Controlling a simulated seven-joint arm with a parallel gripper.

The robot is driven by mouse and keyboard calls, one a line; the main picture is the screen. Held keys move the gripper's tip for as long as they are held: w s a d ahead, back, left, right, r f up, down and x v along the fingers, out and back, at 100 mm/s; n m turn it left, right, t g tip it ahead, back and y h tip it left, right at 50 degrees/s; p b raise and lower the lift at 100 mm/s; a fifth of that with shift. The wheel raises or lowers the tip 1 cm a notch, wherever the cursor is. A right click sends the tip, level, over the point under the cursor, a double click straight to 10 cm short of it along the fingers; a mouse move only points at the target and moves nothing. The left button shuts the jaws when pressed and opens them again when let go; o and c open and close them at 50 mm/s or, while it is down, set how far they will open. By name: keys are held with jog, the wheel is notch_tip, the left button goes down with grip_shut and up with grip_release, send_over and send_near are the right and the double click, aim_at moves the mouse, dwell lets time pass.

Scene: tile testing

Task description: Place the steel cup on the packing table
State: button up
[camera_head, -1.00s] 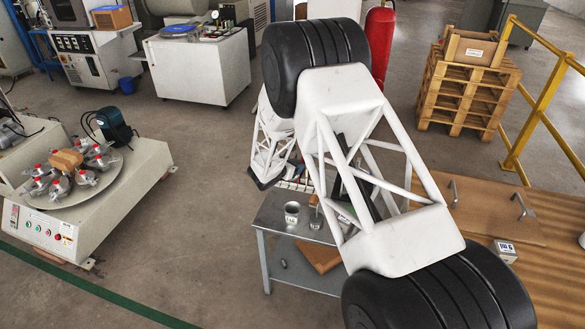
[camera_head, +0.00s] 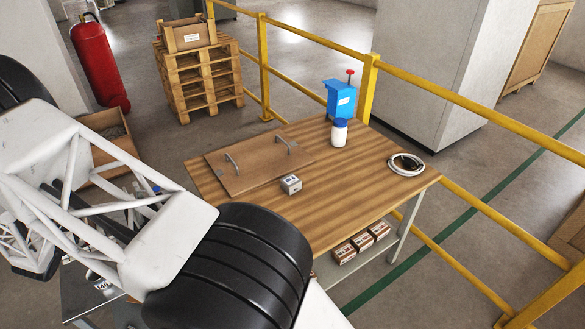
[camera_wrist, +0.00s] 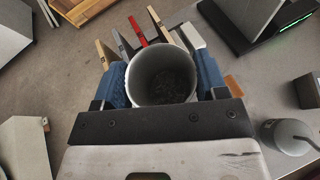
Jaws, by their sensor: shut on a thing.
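The steel cup (camera_wrist: 161,75) shows in the wrist view from above, open end toward the camera, and it looks empty. My gripper (camera_wrist: 161,82) is shut on it, with a blue-padded finger on each side. Neither the cup nor the fingers can be made out in the head view, where my white arm covers the left side. The packing table (camera_head: 330,190) has a striped wooden top and stands at the centre right of the head view, to the right of my arm.
On the table are a brown board with two handles (camera_head: 240,172), a small labelled box (camera_head: 290,184), a white bottle (camera_head: 339,134), a blue device (camera_head: 340,100) and a cable coil (camera_head: 406,164). Bare wood shows at the front and middle. A yellow railing (camera_head: 470,104) runs behind.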

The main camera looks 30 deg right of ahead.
jog(key=s+d+r+m+g+h, duration=0.15)
jog(key=s+d, duration=0.35)
jog(key=d, duration=0.7)
jog(key=s+d+r+m+g+h, duration=0.1)
jog(key=s+d+m+h, duration=0.2)
jog(key=d, duration=0.9)
jog(key=s+d+r+m+g+h, duration=0.15)
jog(key=s+d, duration=0.45)
jog(key=d, duration=0.6)
jog(key=s+d+m+g+h, duration=0.1)
jog(key=s+d+m+g, duration=0.2)
jog(key=s+d, duration=0.8)
jog(key=s+d+r+m+g+h, duration=0.1)
jog(key=s+d+m+g, duration=0.2)
jog(key=s+d, duration=0.9)
jog(key=s, duration=0.5)
jog(key=shift+s+d+g, duration=0.2)
jog(key=shift+s+g, duration=0.1)
jog(key=w+d, duration=0.2)
jog(key=w, duration=0.5)
jog(key=w+d+f, duration=0.1)
jog(key=w+d, duration=0.1)
jog(key=w, duration=0.5)
jog(key=shift+w+d+f, duration=0.15)
jog(key=shift+w+d, duration=0.1)
jog(key=shift+d, duration=0.05)
